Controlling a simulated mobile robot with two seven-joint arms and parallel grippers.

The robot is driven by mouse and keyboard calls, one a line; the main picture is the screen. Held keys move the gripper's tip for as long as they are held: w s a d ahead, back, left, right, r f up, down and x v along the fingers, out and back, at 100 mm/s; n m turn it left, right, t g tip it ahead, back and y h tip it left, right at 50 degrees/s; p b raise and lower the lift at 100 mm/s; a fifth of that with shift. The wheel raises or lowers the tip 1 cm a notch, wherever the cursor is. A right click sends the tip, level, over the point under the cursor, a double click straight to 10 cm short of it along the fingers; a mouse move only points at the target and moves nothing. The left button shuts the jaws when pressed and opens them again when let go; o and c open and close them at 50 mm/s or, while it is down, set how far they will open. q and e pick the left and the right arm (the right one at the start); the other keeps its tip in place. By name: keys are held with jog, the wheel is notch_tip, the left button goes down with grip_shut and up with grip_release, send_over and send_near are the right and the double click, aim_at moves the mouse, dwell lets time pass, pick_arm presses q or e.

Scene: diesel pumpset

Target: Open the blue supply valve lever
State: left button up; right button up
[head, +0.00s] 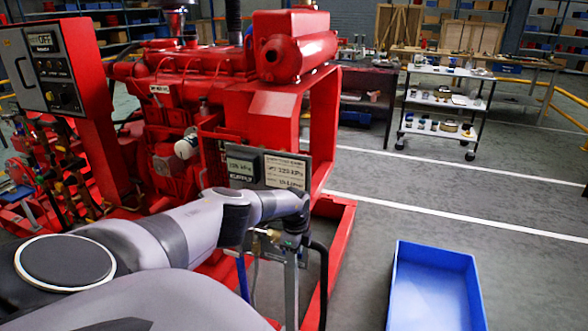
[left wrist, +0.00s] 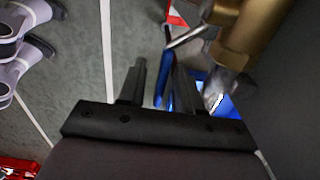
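My left arm reaches across the head view to a small brass valve fitting (head: 272,235) in front of the red pumpset (head: 190,110). My left gripper (head: 297,232) is small and dark there, close beside the fitting. In the left wrist view its two dark fingers (left wrist: 156,75) stand apart, with floor showing between them. A narrow blue strip (left wrist: 160,88) shows between the fingers; I cannot tell if it is the lever or touches them. The brass valve body (left wrist: 250,35) is large at the upper right, beyond the right finger. My right gripper is not in view.
A gauge panel (head: 266,168) stands just behind the fitting. A blue hose-like strip (head: 243,278) and a dark hose (head: 320,285) hang below it. A blue bin (head: 435,290) stands on the floor at right. A cart (head: 445,100) stands farther back. The middle floor is clear.

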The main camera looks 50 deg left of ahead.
pick_arm(q)
notch_tip(320, 180, up, 6)
jog(key=p, duration=0.3)
jog(key=shift+r+p, duration=0.35)
jog(key=shift+r, duration=0.2)
jog(key=shift+d, duration=0.15)
